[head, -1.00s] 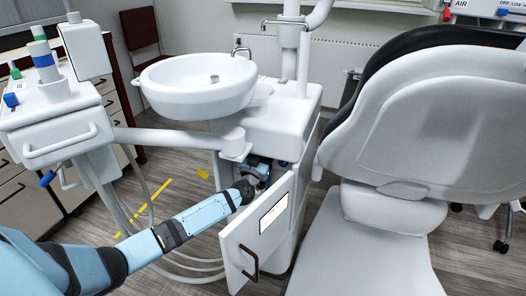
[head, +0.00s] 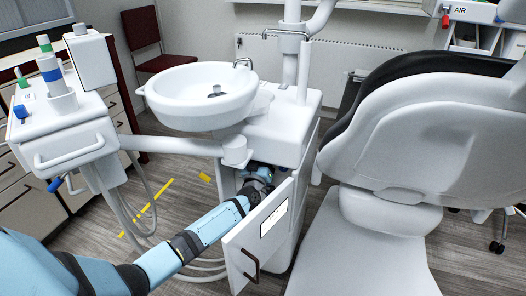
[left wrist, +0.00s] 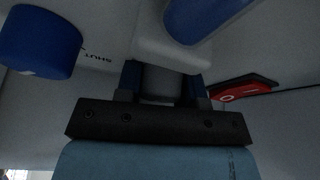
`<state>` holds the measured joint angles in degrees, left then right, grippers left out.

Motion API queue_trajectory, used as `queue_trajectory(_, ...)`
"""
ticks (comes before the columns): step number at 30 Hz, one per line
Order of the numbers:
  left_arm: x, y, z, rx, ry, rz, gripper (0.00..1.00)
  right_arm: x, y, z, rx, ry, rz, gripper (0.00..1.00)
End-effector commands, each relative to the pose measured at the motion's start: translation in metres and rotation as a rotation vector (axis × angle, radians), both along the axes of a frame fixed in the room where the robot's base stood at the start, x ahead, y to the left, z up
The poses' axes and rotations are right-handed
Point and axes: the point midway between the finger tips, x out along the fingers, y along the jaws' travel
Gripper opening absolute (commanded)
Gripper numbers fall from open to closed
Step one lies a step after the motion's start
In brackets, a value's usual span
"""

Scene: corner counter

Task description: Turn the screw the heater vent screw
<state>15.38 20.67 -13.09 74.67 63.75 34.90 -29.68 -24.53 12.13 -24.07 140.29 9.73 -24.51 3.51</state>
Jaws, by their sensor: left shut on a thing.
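In the head view my left arm reaches into the open cabinet under the basin, and my left gripper (head: 263,174) is partly hidden inside it. In the left wrist view the left gripper (left wrist: 160,80) has its two fingers shut on a pale grey part (left wrist: 162,84) below a whitish block (left wrist: 172,48). I cannot tell whether this part is the heater vent screw. A blue knob (left wrist: 42,40) sits at the upper left and another blue rounded part (left wrist: 205,16) at the top. My right gripper is not in view.
The cabinet door (head: 254,238) stands open close to my left arm. A red switch (left wrist: 243,89) is right of the gripper. The basin (head: 202,96) is above, the dental chair (head: 440,140) at right, the instrument unit (head: 66,140) at left.

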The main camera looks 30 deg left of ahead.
Motion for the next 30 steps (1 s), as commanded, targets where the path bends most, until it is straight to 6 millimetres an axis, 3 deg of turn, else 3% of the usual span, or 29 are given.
queue_trajectory(5,0.0,-0.002,-0.001,0.0,0.0,-0.003,0.12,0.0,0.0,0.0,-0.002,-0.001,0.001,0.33)
queue_trajectory(6,0.0,-0.002,-0.001,0.0,0.0,-0.003,0.4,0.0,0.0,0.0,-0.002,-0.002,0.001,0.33)
queue_trajectory(9,0.0,-0.002,-0.001,0.0,0.0,-0.003,0.59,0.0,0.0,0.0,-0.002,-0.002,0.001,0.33)
queue_trajectory(20,-0.005,-0.003,-0.002,0.002,0.001,-0.002,0.59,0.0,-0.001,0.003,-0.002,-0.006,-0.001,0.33)
queue_trajectory(23,-0.017,-0.006,-0.007,0.002,0.004,-0.002,0.59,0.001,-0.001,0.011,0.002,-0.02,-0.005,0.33)
queue_trajectory(30,-0.065,-0.022,-0.027,-0.001,0.005,-0.002,0.59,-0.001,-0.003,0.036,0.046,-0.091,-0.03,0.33)
